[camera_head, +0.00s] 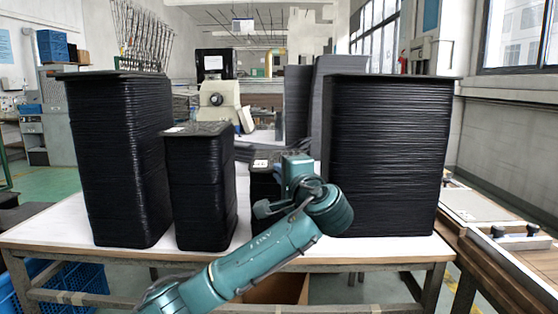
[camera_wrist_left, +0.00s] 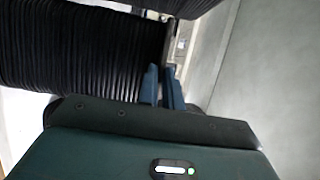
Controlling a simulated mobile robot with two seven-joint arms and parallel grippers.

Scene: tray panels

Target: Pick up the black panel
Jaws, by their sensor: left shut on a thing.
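Black panels stand in tall stacks on a white-topped table (camera_head: 270,248). A big stack (camera_head: 385,155) is at the right, another (camera_head: 118,160) at the left, and a shorter one (camera_head: 203,190) beside it. My left gripper (camera_head: 297,163) is in the middle, near a low black stack (camera_head: 262,183); its fingertips are hard to make out there. In the left wrist view my left gripper (camera_wrist_left: 163,86) is shut on the edge of a black panel (camera_wrist_left: 171,42) at the end of a stack (camera_wrist_left: 85,50). Which stack this is, I cannot tell. My right gripper is not in view.
More dark stacks (camera_head: 297,105) stand behind the right stack. A cream machine (camera_head: 218,103) is at the back. Blue crates (camera_head: 65,283) lie under the table at the left. A bench (camera_head: 505,235) runs along the right wall.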

